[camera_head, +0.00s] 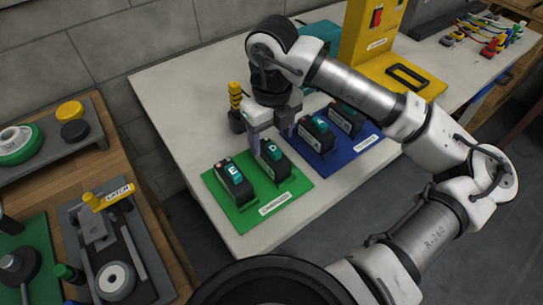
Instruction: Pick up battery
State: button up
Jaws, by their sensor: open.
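Two dark batteries with teal labels stand on a green mat (247,219) on the white table. The left battery (235,186) is marked E. The right battery (274,161) stands beside it. Two more batteries, one nearer (317,134) and one farther right (346,117), stand on a blue mat (323,168). My gripper (271,146) is open and points down over the right battery on the green mat. Its fingers appear to be on either side of that battery's upper part; contact cannot be told.
A yellow and black post (236,103) stands behind my gripper. A yellow station (372,32) and a teal box (318,38) stand farther back. A wooden bench (133,183) with a latch fixture (108,196) is at left. The table's left part (178,97) is clear.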

aim_at(272, 146)
jog(key=shift+s+f+p, duration=0.1)
jog(key=shift+f+p, duration=0.7)
jog(key=shift+f, duration=1.85)
jog(key=shift+c, duration=0.5)
grip_shut()
jog(key=shift+r, duration=0.1)
